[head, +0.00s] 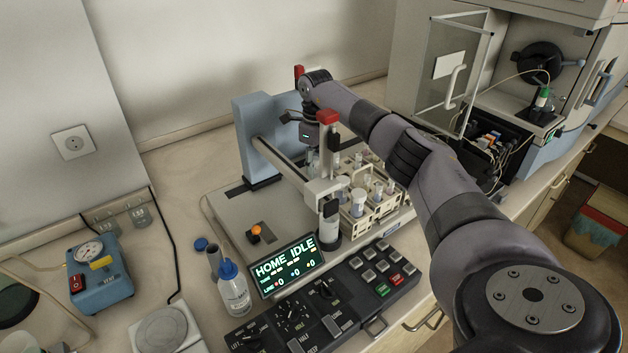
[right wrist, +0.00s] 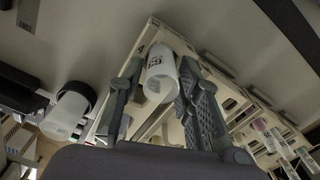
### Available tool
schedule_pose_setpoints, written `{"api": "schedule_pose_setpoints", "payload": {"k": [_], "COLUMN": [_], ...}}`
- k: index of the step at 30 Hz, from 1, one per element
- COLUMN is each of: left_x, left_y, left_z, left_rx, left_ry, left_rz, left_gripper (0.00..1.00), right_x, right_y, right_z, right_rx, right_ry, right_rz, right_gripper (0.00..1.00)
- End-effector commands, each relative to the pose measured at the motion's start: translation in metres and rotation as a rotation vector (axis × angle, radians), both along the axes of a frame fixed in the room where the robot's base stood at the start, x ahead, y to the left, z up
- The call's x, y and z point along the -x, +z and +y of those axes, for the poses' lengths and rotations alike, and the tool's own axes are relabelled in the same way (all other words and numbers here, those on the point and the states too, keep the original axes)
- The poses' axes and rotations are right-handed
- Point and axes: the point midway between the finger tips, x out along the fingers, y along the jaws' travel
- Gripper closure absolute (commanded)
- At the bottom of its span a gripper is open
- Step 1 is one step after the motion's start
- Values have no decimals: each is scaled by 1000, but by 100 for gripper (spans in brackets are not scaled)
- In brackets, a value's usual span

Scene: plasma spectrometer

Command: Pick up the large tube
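My right gripper (right wrist: 160,95) is open in the right wrist view, with its two fingers spread apart. A white translucent tube (right wrist: 160,74) with dark print shows between the fingers, by the corner of a cream rack (right wrist: 213,76). A gap shows on its left side; I cannot tell whether it touches the right finger. In the head view my right gripper (head: 303,125) is behind the gantry, at the back left of the cream rack (head: 385,207), largely hidden by its own wrist. Wide white tubes (head: 358,201) stand in that rack. My left gripper is not in view.
A gantry post with a red top (head: 327,117) stands close to my right wrist. A white cylinder with a black ring (right wrist: 68,109) is left of the fingers. A display (head: 286,266), a keypad panel (head: 372,279) and a wash bottle (head: 233,290) stand in front.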

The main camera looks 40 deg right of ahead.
Motion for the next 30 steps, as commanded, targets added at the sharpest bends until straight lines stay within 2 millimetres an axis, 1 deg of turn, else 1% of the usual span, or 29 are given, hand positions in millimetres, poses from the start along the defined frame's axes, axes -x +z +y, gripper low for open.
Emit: {"api": "schedule_pose_setpoints", "payload": {"k": [1, 12, 13, 26, 30], "left_x": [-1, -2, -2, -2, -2], "left_y": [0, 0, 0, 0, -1], "left_z": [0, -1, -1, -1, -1], "left_rx": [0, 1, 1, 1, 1], "left_ry": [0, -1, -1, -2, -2], "left_rz": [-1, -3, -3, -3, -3], "left_gripper": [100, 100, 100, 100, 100], "right_x": [0, 0, 0, 0, 0], "right_y": [0, 0, 0, 1, 4], "right_z": [0, 0, 0, 0, 0], "right_rx": [0, 0, 0, 0, 0], "right_ry": [0, 0, 0, 0, 0], "right_rz": [0, 0, 0, -1, -2], "right_gripper": [74, 99, 100, 100, 100]}}
